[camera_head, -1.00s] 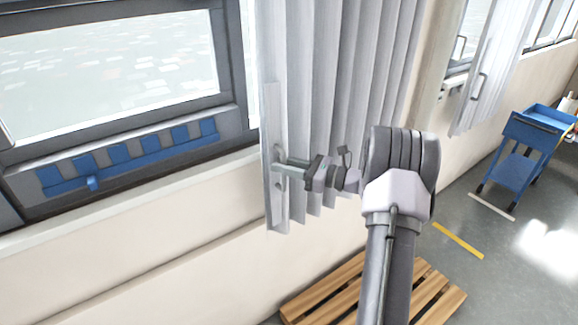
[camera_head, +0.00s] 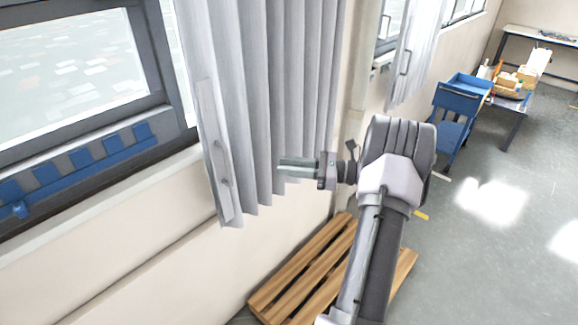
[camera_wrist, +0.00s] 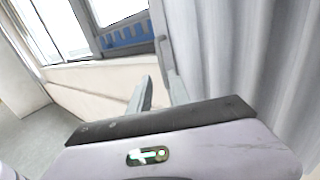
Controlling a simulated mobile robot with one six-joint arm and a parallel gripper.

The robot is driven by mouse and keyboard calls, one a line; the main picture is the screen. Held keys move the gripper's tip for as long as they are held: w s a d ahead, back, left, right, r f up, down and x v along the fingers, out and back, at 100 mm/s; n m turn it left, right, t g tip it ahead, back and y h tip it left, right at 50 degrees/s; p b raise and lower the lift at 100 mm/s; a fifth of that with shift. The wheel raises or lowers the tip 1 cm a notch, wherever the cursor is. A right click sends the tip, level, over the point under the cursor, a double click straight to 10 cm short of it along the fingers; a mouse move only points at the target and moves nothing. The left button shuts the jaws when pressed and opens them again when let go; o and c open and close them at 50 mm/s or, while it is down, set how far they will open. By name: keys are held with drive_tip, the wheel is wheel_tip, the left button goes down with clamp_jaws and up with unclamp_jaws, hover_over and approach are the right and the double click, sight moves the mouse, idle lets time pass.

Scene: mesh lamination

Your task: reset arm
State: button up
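My gripper (camera_head: 297,168) points left in front of the grey pleated curtain (camera_head: 285,70). Its two fingers show apart with nothing between them in the wrist view (camera_wrist: 160,92). The curtain's leading edge carries a pale strip with a handle (camera_head: 219,160), which is to the left of my fingertips with a clear gap in the picture. In the wrist view the curtain (camera_wrist: 235,50) fills the right side, close to my gripper, and its edge strip (camera_wrist: 165,45) rises beyond the fingers.
A window (camera_head: 70,60) with a blue slotted rail (camera_head: 85,165) is at the left. A wooden pallet (camera_head: 310,265) lies below my arm. A blue cart (camera_head: 455,105) and a table (camera_head: 515,103) with boxes stand at the back right. Grey floor at the right is open.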

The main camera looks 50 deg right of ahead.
drive_tip(key=w+a+r+n+g+b, duration=0.2)
drive_tip(key=a+n+g+b, duration=0.55)
drive_tip(key=a, duration=1.75)
drive_tip(key=s+a+f+n+g+h+b, duration=0.1)
drive_tip(key=s+a+f+n+h, duration=0.1)
drive_tip(key=s+a+n, duration=0.5)
drive_tip(key=s+a+f+n+g+h+b, duration=0.1)
drive_tip(key=s+a+f+n+h, duration=0.1)
drive_tip(key=s+a+n+h, duration=0.3)
drive_tip(key=s+a+n, duration=0.3)
drive_tip(key=s+n, duration=0.2)
drive_tip(key=shift+f+n+h+b, duration=0.3)
drive_tip(key=shift+f+n+b, duration=0.05)
drive_tip(key=shift+f+b, duration=0.05)
